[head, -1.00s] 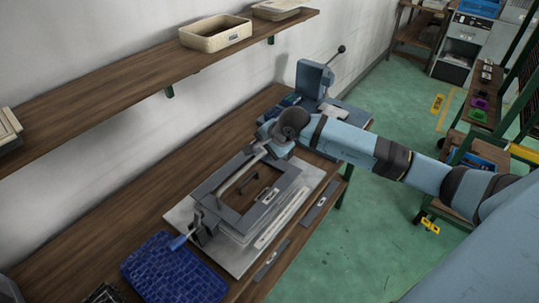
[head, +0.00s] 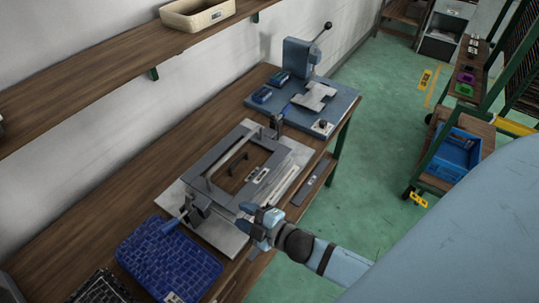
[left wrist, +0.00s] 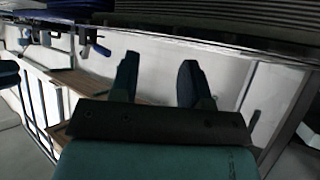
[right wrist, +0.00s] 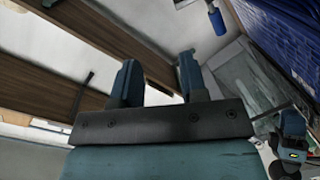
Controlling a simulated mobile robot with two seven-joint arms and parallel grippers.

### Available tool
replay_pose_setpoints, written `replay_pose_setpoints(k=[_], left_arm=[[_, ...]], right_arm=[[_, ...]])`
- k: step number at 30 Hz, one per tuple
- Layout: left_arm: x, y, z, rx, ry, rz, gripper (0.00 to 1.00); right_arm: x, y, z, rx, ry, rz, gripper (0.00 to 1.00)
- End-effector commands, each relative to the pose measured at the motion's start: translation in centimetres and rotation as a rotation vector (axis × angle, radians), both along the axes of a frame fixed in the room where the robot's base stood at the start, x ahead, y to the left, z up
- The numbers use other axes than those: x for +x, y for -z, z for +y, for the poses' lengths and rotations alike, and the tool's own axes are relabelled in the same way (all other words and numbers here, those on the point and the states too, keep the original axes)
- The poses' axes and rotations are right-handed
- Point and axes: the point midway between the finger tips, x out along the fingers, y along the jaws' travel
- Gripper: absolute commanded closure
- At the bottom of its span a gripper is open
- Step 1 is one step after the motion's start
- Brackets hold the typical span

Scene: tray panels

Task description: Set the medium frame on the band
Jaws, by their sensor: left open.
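A dark grey rectangular frame (head: 215,157) lies on a stacked fixture on a pale base plate (head: 172,193) on the bench. It carries a small white label. I cannot tell which part is the band or whether this is the medium frame. Blue-handled clamps stand at its near-left end (head: 178,218) and far end (head: 279,117). My right gripper (head: 259,211) is beside the fixture's front near corner, open and empty; its parted fingers show in the right wrist view (right wrist: 160,82). My left gripper (left wrist: 158,82) is open and empty, outside the head view.
A blue woven-looking tray (head: 170,258) sits at the near left of the bench. A blue lever press (head: 301,58) stands on a blue plate at the far end. A dark labelled strip (head: 314,180) lies along the front edge. A shelf (head: 110,78) overhangs the back.

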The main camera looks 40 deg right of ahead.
Motion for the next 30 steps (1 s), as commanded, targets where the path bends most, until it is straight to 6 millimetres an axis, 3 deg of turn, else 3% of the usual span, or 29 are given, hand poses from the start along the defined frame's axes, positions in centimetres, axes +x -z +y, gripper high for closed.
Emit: replay_pose_setpoints(k=[3, 6, 11, 22, 27, 30], left_arm=[[0.0, 0.0, 0.0, 0.0, 0.0, 0.0, 0.57], [0.0, -0.1, 0.0, -0.001, 0.001, -0.001, 0.57], [0.0, -0.2, -0.1, -0.001, 0.001, -0.003, 0.57], [0.1, -0.4, -0.1, -0.002, 0.001, -0.005, 0.57], [0.0, -2.5, 0.0, 0.002, -0.001, -0.001, 0.57], [0.0, -3.1, 0.3, 0.004, -0.007, -0.008, 0.57]], right_arm=[[-3.9, 4.0, -0.5, 0.31, 0.163, 0.293, 0.6], [-6.9, 6.5, -0.4, 0.512, 0.27, 0.485, 0.6], [-9.8, 8.6, 0.0, 0.694, 0.368, 0.658, 0.6], [-10.4, 8.8, 0.2, 0.735, 0.388, 0.696, 0.6], [-10.4, 6.5, -0.1, 0.733, 0.394, 0.69, 0.6], [-10.4, 6.1, -0.2, 0.733, 0.396, 0.687, 0.6]])
